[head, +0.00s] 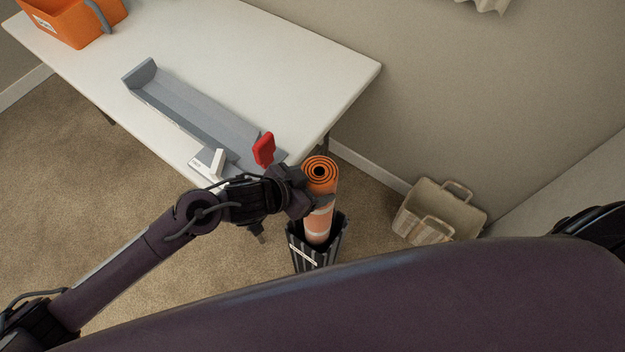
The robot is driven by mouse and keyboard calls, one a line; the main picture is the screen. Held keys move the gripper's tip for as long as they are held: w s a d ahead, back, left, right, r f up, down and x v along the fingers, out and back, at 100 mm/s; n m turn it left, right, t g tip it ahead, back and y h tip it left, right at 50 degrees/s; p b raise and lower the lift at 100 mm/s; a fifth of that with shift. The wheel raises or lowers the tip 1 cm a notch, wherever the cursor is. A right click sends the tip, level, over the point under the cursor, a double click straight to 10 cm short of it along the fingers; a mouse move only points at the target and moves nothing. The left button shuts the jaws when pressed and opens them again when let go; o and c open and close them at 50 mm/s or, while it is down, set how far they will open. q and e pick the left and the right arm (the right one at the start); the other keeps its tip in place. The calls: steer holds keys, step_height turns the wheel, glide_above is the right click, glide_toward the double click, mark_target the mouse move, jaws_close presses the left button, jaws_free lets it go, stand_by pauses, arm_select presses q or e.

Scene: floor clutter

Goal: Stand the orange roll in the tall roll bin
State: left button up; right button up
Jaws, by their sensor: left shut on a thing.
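My left gripper (318,201) is shut on the roll's upper part from the left side. My right gripper is not in view.
A white table (290,55) fills the upper left, with a grey tray (190,110), a red item (264,149) and an orange bin (70,22) on it. A beige basket (412,214) stands by the wall at right. Carpet is clear at left.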

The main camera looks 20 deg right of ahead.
arm_select(q)
step_height(320, 180, down, 10)
steer(key=b, duration=0.6)
stand_by(0.4)
steer(key=o, duration=1.2)
steer(key=shift+o, duration=0.2)
steer(key=shift+f, duration=0.1)
